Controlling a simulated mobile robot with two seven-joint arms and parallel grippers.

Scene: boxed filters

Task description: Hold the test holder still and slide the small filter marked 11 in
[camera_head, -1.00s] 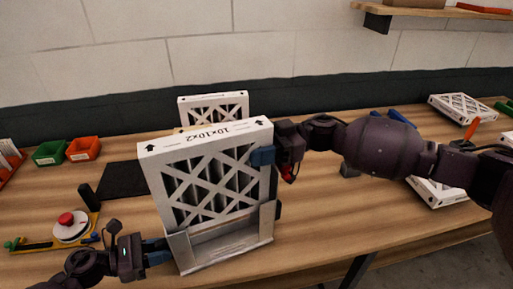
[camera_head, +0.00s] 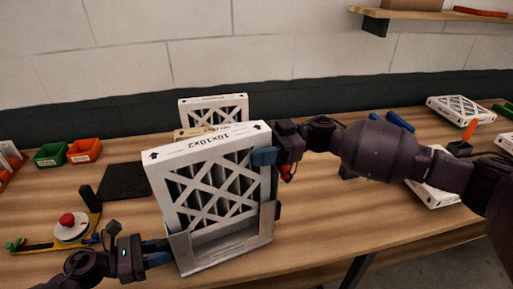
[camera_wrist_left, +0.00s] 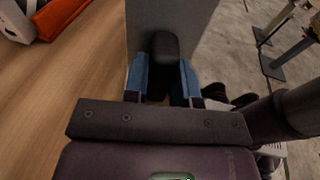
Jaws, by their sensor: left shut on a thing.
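The white filter (camera_head: 213,188) with a lattice face stands nearly upright in the head view, its top edge printed with what reads as 10x10x2; I see no 11. Its lower part is inside the grey metal test holder (camera_head: 222,257), between the side walls, with a gap below its lattice. My right gripper (camera_head: 266,157) is shut on the filter's upper right edge, a blue finger against the front face. My left gripper (camera_head: 160,252) is at the holder's left side. In the left wrist view its blue fingers (camera_wrist_left: 163,82) are shut around a dark handle (camera_wrist_left: 164,48) on the holder's grey panel.
Another filter (camera_head: 214,108) stands behind. More filters (camera_head: 460,109) lie at the right. Green (camera_head: 49,154) and red (camera_head: 84,150) bins, a black mat (camera_head: 124,180) and a red-button device (camera_head: 71,227) are at the left.

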